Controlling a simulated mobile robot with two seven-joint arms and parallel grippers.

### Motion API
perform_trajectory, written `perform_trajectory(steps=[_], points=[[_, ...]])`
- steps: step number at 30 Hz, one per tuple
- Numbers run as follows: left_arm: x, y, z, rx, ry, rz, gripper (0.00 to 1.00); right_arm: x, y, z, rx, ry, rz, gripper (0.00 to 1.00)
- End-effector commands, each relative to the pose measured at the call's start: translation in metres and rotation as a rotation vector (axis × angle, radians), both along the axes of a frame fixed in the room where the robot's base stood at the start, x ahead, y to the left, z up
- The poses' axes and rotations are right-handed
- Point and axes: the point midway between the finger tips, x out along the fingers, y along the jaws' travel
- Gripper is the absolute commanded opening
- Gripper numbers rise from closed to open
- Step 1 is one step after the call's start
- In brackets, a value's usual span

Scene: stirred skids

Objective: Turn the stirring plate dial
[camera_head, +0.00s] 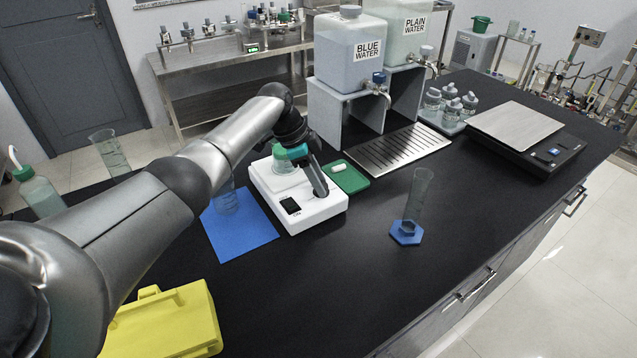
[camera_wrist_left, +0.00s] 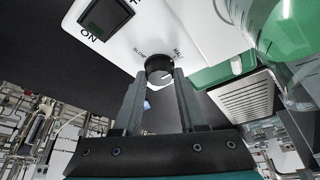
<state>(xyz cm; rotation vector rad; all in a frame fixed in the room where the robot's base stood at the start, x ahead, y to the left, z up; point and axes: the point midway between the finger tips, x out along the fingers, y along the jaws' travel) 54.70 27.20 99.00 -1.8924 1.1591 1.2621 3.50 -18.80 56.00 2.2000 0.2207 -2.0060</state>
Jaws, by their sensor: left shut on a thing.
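The white stirring plate (camera_head: 311,211) stands on the black bench, with a flask (camera_head: 284,160) with green on it on its top. Its front carries a black switch (camera_head: 290,206) marked ON. My left gripper (camera_head: 319,192) reaches down to the plate's front. In the left wrist view its fingers (camera_wrist_left: 160,82) are shut on the dial, one on each side. In the head view the fingers hide the dial. My right gripper is not in view.
A blue mat (camera_head: 240,236) with a glass beaker lies left of the plate. A green tray (camera_head: 352,184) with a white stir bar is close on its right. A cylinder (camera_head: 418,195) on a blue base stands further right. A yellow case (camera_head: 170,325) lies in front.

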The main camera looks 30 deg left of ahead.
Motion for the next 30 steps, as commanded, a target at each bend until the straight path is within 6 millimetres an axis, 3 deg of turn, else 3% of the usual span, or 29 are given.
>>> perform_trajectory(steps=[9, 10, 18, 26, 30], points=[[-0.001, 0.000, -0.002, 0.002, 0.006, -0.002, 0.00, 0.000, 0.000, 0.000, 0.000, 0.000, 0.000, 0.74], [-0.001, 0.000, -0.002, 0.002, 0.006, -0.002, 0.42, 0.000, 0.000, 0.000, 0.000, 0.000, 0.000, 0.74], [-0.001, 0.000, -0.001, 0.002, 0.003, -0.001, 0.71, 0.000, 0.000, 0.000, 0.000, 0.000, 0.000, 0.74], [0.000, 0.001, 0.001, 0.001, 0.000, 0.000, 0.71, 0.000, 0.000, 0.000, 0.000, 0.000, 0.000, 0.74], [-0.002, 0.005, 0.013, 0.001, -0.001, 0.002, 0.71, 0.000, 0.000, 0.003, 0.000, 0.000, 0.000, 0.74]])
